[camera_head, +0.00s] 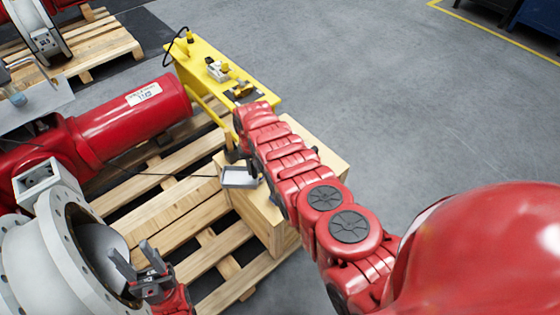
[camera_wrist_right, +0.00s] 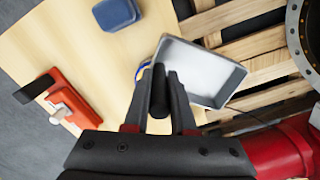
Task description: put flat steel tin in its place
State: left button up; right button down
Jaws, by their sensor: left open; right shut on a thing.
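The flat steel tin (camera_head: 240,177) is a shallow, silver-grey open tray at the left edge of a wooden box. In the right wrist view the tin (camera_wrist_right: 208,78) lies at the fingertips, reaching past the box edge over the pallet slats. My right gripper (camera_wrist_right: 160,76) is shut on the tin at its near corner. A black cylinder (camera_wrist_right: 159,100) shows between the fingers; I cannot tell what it belongs to. My arm hides most of the right gripper in the head view. My left gripper (camera_head: 131,254) is open and empty beside the white flange.
The wooden box (camera_head: 262,215) stands on a pallet (camera_head: 175,215). On its top are a blue container (camera_wrist_right: 116,12) and an orange tool (camera_wrist_right: 72,98). A yellow stand (camera_head: 205,62), a red actuator cylinder (camera_head: 130,112) and a large flanged valve (camera_head: 45,250) are nearby. Floor at right is clear.

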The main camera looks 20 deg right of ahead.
jog(key=shift+s+a, duration=0.1)
jog(key=shift+a, duration=0.2)
jog(key=shift+d, duration=0.15)
jog(key=shift+w+d+r+m, duration=0.1)
jog(key=shift+w+d+m, duration=0.25)
jog(key=shift+d, duration=0.4)
jog(key=shift+w+d, duration=0.2)
jog(key=shift+w, duration=0.05)
jog(key=shift+r, duration=0.1)
jog(key=shift+s+d, duration=0.1)
jog(key=shift+d, duration=0.05)
jog(key=shift+d, duration=0.25)
jog(key=shift+w+a+m, duration=0.15)
jog(key=shift+w+m, duration=0.1)
